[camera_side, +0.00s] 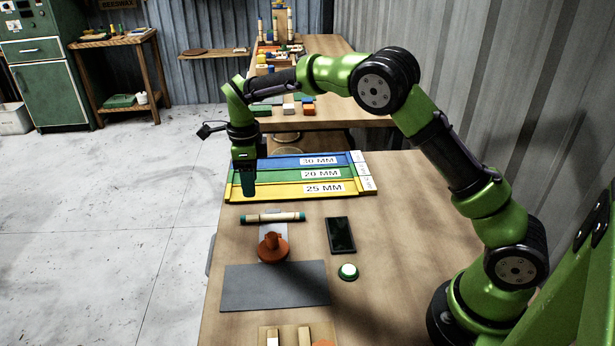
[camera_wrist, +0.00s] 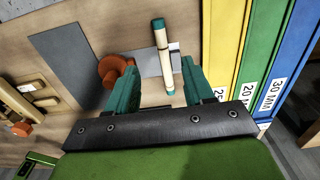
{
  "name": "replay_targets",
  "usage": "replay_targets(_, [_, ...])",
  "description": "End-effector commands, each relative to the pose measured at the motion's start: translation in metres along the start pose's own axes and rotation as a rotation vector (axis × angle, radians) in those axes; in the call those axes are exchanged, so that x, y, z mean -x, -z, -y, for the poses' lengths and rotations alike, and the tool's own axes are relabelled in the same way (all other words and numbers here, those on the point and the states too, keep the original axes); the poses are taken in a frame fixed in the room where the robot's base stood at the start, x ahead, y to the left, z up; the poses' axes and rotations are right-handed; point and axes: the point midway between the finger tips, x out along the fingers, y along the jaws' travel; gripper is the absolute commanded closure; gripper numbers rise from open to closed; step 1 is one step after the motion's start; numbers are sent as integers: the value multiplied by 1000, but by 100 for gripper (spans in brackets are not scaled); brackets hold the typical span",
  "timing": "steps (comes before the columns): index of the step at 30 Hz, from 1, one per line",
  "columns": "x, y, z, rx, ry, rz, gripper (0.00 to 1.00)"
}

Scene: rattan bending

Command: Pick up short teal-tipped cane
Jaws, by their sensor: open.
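The short teal-tipped cane (camera_side: 273,217) is pale with teal ends. It lies level on the table between the colour-striped board and the orange fixture. In the wrist view the cane (camera_wrist: 161,55) shows ahead of the fingers, in line with the gap between them, its near end close to the right finger. My gripper (camera_side: 249,196) is over the yellow strip's left end in the side view, pointing down and apart from the cane. Its teal fingers (camera_wrist: 158,85) are spread and empty in the wrist view.
The striped board (camera_side: 284,175) has blue, green and yellow lanes marked 30, 20 and 25 MM. An orange fixture (camera_side: 272,247) stands near a grey mat (camera_side: 275,287).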

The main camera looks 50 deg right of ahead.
Motion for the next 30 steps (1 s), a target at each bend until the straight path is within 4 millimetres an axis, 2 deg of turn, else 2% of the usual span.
replay_targets(1, [-13,1,0,-1,-4,-4,48])
replay_targets(6, [-41,0,0,0,-2,-2,48])
replay_targets(14, [-61,0,1,1,-1,-1,48])
replay_targets(21, [-96,-2,2,1,-2,-1,48])
replay_targets(25, [-104,-2,2,2,-1,0,48])
replay_targets(30, [-104,-2,2,2,0,1,48])
